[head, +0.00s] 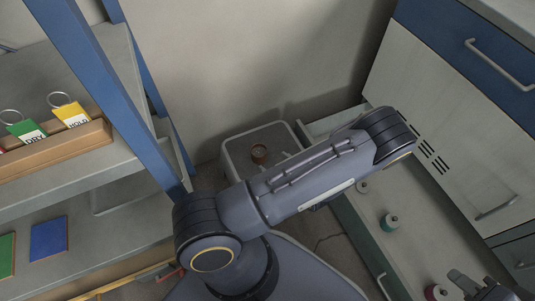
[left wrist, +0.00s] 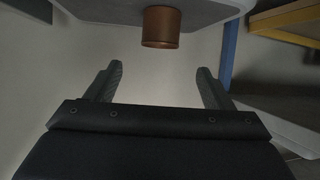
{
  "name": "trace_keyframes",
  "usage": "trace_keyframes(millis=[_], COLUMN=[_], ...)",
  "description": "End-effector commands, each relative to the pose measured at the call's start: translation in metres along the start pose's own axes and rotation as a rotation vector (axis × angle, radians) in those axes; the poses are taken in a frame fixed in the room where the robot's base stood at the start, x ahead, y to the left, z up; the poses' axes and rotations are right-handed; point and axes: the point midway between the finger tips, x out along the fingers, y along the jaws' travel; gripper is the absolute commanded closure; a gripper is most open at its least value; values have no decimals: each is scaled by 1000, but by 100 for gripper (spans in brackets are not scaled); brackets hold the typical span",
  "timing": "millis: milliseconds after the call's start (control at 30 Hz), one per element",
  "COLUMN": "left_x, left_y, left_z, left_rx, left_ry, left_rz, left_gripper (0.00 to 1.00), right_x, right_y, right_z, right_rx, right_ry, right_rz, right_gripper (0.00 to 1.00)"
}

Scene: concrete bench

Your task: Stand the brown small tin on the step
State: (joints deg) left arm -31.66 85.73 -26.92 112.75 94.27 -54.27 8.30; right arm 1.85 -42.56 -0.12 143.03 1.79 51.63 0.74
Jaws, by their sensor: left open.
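In the left wrist view the tin (left wrist: 161,27) appears at the top centre, against the pale step surface (left wrist: 100,10). My left gripper (left wrist: 157,74) is open and empty, its two fingers spread apart, with the tin ahead of them and not between them. In the head view my left forearm covers the step's front part and most of that gripper. My right gripper (head: 488,289) is at the bottom right corner, partly cut off; its jaws are unclear.
A cabinet (head: 450,115) with drawers stands at the right.

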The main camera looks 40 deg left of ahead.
Motion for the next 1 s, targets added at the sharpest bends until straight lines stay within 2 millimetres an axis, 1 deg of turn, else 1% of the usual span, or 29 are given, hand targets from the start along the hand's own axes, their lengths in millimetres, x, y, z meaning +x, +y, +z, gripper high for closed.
trace_keyframes(millis=[33,100,267,1000], left_x=[-10,-20,-31,-32], left_y=[0,0,0,0], left_z=[-2,-2,0,0], left_rx=[-1,-1,0,0], left_ry=[-1,-1,0,0], left_rz=[1,1,-1,-1], left_gripper=[25,25,25,25], right_x=[-5,-6,-8,-8], right_y=[-2,-3,-4,-4], right_z=[-2,-3,-4,-4], right_rx=[0,0,0,0], right_ry=[0,0,0,0], right_rz=[0,0,0,0], right_gripper=[68,68,68,68])
